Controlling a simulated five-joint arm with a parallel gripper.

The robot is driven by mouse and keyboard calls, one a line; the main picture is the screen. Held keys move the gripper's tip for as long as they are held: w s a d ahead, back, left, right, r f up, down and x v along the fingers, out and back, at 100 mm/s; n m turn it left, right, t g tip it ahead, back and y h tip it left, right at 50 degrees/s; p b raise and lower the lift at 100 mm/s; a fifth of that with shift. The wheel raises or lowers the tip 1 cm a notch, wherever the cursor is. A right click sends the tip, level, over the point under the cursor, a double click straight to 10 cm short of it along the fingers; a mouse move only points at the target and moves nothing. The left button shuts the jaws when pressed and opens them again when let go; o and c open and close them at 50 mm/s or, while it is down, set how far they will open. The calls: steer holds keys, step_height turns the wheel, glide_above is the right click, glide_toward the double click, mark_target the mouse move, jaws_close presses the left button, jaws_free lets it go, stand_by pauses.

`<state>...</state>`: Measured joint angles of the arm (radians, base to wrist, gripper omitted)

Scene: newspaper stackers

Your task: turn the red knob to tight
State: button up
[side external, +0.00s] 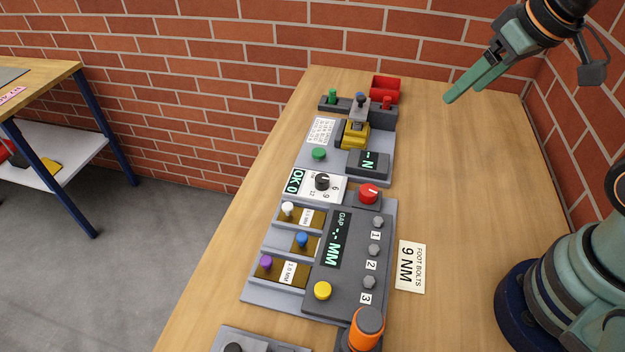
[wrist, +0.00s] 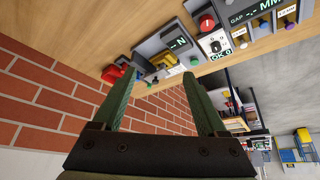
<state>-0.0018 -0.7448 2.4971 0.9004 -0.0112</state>
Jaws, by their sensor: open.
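The red knob (side external: 368,193) sits on a dark block at the upper right corner of the grey panel, with a pale pointer mark on its top. The red knob also shows in the wrist view (wrist: 206,23), near the top edge. My gripper (side external: 463,92) is at the upper right of the side view, raised and well away from the knob. In the wrist view my gripper (wrist: 158,88) has its two green fingers apart with nothing between them. Any tight or loose lettering at the knob is too small to read.
A black dial (side external: 322,182) and an OK 0 display (side external: 296,182) stand left of the knob. A gap display panel (side external: 336,240) with several bolts lies in front. An orange-topped post (side external: 367,322) stands nearer. A red bin (side external: 386,88) is at the back.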

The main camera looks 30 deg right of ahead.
steer(key=w+a+f+n+g, duration=0.3)
steer(key=w+a+n, duration=0.15)
steer(key=n, duration=0.55)
steer(key=n+g, duration=0.3)
steer(key=n, duration=0.8)
glide_toward(369, 189)
steer(key=shift+t, duration=0.3)
steer(key=f, duration=0.9)
steer(key=shift+s, duration=0.2)
jaws_close()
steer(key=shift+r, duration=0.1)
